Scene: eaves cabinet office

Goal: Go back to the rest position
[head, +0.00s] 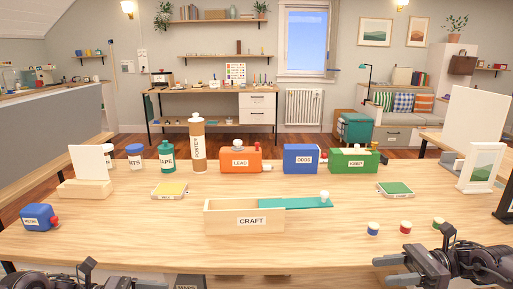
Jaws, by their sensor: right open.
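My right gripper (389,271) is at the bottom right of the head view, low at the table's front edge. Its jaws are open, with nothing seen between them. My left gripper (80,278) is at the bottom left, partly cut off by the frame edge, and its jaw opening does not show clearly. Both arms are low at the near side of the wooden table (140,235), apart from the objects on it.
A wooden CRAFT box (245,221) with a teal lid (295,203) sits mid-table. Orange LEAD (240,161), blue ODDS (300,158) and green KEEP (352,160) boxes stand behind. Small round pieces (405,228) lie near my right gripper. The front left-centre is clear.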

